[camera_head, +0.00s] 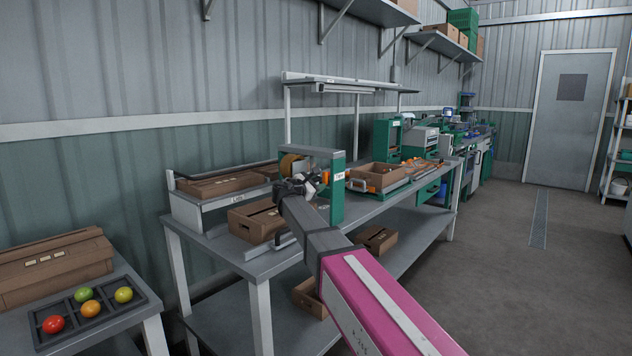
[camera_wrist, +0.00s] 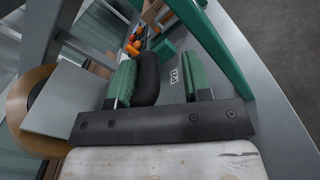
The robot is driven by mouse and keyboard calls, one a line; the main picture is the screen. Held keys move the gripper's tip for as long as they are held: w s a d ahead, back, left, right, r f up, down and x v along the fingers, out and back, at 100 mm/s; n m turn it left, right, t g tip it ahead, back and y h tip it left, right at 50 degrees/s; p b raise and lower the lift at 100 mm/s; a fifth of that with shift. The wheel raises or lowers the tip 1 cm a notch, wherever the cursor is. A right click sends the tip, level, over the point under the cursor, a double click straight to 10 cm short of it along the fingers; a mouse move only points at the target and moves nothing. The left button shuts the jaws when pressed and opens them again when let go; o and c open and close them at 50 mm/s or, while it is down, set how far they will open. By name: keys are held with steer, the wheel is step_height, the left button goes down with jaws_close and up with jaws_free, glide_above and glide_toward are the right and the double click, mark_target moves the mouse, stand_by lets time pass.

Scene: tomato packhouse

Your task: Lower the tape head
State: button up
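The taping machine has a green column (camera_head: 337,190) with a grey arm on top and a brown tape roll (camera_head: 290,164) on its left side. The roll also shows at the left edge of the wrist view (camera_wrist: 20,100). My gripper (camera_head: 312,182) is at the machine, beside the column and right of the roll. In the wrist view my gripper (camera_wrist: 158,85) is open, with green pads on its fingers. A black rounded handle (camera_wrist: 147,78) lies between the fingers, close against the left pad, with a gap to the right one. My arm hides part of the tape head.
A closed carton (camera_head: 255,220) lies on the grey bench (camera_head: 250,262) just left of the machine. An open carton (camera_head: 375,178) stands beyond the column. Cartons sit on the lower shelf. A tray (camera_head: 60,308) of tomatoes is at the lower left. The aisle floor on the right is clear.

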steer(key=shift+r, duration=0.15)
steer(key=shift+s+a, duration=0.15)
steer(key=shift+s, duration=0.05)
steer(key=v, duration=1)
steer(key=shift+s+a, duration=0.15)
